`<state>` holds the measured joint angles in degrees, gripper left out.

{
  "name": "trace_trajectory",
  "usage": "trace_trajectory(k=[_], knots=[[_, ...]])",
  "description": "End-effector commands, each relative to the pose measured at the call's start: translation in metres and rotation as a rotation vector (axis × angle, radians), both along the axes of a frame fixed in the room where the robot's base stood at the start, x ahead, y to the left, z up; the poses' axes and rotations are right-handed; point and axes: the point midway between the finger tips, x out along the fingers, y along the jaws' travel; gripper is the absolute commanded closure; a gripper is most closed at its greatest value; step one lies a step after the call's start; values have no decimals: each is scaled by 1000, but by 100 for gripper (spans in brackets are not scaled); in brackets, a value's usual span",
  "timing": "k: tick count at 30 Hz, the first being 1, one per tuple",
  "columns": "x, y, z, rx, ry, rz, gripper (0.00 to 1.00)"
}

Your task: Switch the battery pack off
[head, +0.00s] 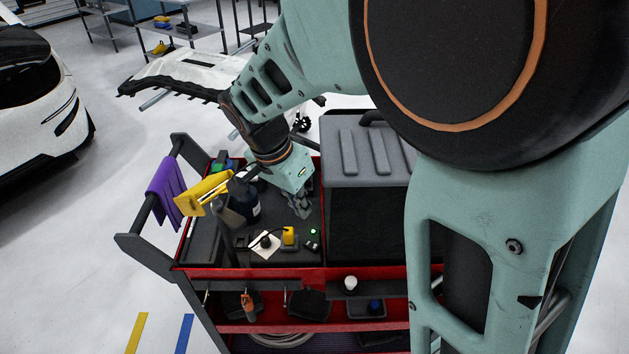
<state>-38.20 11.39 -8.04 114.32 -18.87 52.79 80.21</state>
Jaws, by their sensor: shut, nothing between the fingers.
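My gripper (303,212) is shut and empty. It points down over the cart's top tray (285,257), behind the small items near the tray's front. A small dark device with green-lit spots (313,240) sits on the tray just in front of and below my gripper. It may be the battery pack, but it is too small to be sure. The fingertips look apart from both items.
Dark bottles (245,200) and a yellow tool (203,191) crowd the tray's left. A large black case with a grey lid (366,155) stands to the right. A purple cloth (167,190) hangs on the cart handle. A white car (40,100) is at far left.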

Motion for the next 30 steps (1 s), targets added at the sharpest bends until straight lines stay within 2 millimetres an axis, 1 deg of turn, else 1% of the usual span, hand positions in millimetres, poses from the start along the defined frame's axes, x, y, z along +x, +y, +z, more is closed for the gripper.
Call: trace_trajectory(k=[7,11,14,21,25,30], knots=[[0,0,-1,-1,0,2,100],[2,-3,-9,-3,1,1,100],[4,-6,-24,-3,3,1,100],[14,-18,-73,-5,4,1,100],[19,-23,-97,-4,3,0,100],[16,-26,-122,-4,3,2,100]])
